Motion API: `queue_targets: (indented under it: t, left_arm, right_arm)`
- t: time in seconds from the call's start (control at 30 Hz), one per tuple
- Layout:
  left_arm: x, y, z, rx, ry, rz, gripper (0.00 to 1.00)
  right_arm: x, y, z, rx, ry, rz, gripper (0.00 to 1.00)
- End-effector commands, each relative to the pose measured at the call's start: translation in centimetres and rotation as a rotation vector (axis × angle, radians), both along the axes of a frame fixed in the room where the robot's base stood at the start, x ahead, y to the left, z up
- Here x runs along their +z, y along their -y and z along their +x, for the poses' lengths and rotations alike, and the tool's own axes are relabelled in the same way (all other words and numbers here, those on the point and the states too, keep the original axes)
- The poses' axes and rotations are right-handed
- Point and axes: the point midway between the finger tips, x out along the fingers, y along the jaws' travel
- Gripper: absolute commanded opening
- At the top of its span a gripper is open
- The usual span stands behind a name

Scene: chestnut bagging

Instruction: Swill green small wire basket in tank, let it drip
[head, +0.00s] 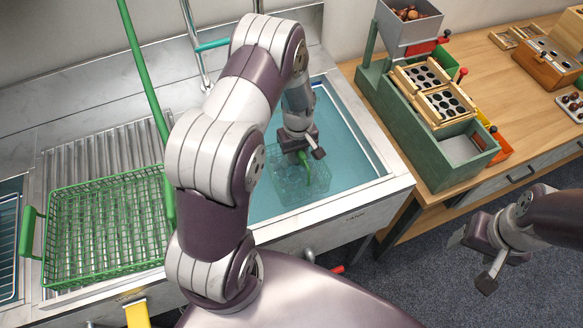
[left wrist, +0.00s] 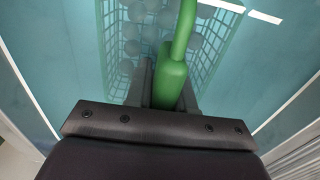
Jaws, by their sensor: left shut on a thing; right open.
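My left gripper (head: 302,152) is shut on the green handle (left wrist: 172,80) of the small wire basket (head: 296,188). The basket is under the blue-green water of the tank (head: 349,140). In the left wrist view its pale mesh (left wrist: 118,84) shows through the water, with several round things (left wrist: 150,18) inside it, blurred by the water. The gripper is just above the basket. My right gripper (head: 474,262) is open and empty, over the floor at the lower right, away from the tank.
A larger green wire basket (head: 105,225) stands on the ribbed steel drainboard (head: 98,150) left of the tank. A green pole (head: 142,60) leans beside it. A wooden bench (head: 483,95) at the right bears a green sorting machine (head: 425,130) with a hopper.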

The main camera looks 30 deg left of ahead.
Motion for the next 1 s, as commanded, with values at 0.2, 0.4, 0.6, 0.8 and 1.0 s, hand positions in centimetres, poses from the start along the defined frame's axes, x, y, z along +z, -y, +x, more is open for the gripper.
queue_targets:
  t: [0.2, 0.4, 0.6, 0.8, 1.0]
  left_arm:
    - [0.2, -0.9, -1.0, 0.001, 0.001, 0.000, 0.00]
    - [0.1, -1.0, -1.1, 0.000, 0.001, 0.000, 0.00]
    - [0.0, -0.4, -0.4, 0.000, 0.001, 0.000, 0.00]
    - [0.0, 0.3, 0.4, 0.001, 0.001, 0.000, 0.00]
    - [0.1, 0.2, 0.4, 0.001, 0.001, 0.000, 0.00]
  right_arm:
    - [0.6, 0.0, 0.0, 0.000, 0.000, 0.000, 0.64]
    - [0.5, 0.0, 0.0, 0.000, 0.000, 0.000, 0.64]
    - [0.4, 0.0, 0.0, 0.000, 0.000, 0.000, 0.64]
    - [0.3, 0.0, 0.0, 0.000, 0.000, 0.000, 0.64]
    - [0.3, 0.0, 0.0, 0.000, 0.000, 0.000, 0.64]
